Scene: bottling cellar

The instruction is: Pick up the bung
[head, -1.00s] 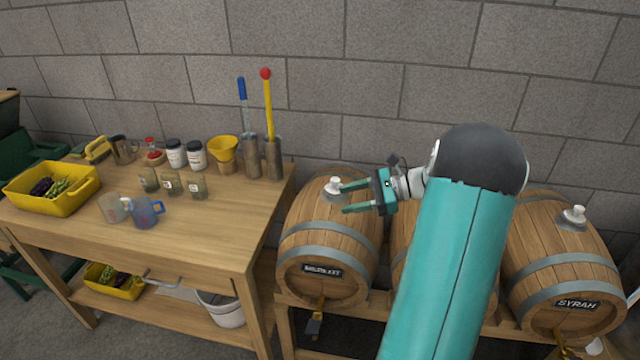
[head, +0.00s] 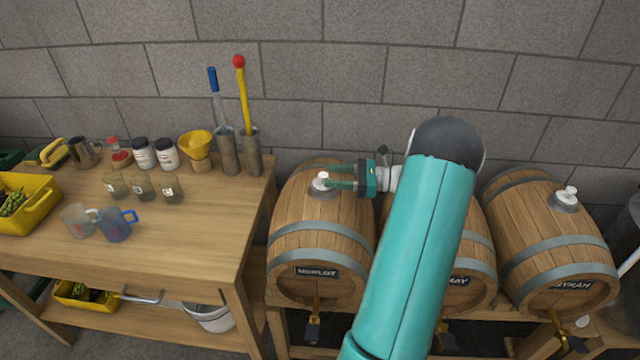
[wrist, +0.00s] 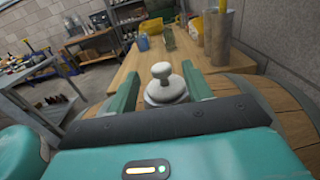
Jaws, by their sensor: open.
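The white bung (head: 321,180) sits upright in the grey metal collar on top of the left barrel (head: 320,242), labelled MERLOT. My gripper (head: 332,177) is open and reaches in from the right, low over that barrel, with its fingertips at the bung. In the wrist view the bung (wrist: 161,72) shows its round knob and wider base between the two green fingers (wrist: 161,90), with a gap on each side. Another white bung (head: 568,193) sits on the right barrel (head: 550,240), labelled SYRAH.
A middle barrel (head: 474,262) is partly hidden by my arm. A wooden workbench (head: 200,235) stands left of the barrels with cups, jars, a yellow funnel (head: 197,143) and two upright metal cylinders holding tools. A grey block wall (head: 390,70) runs behind.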

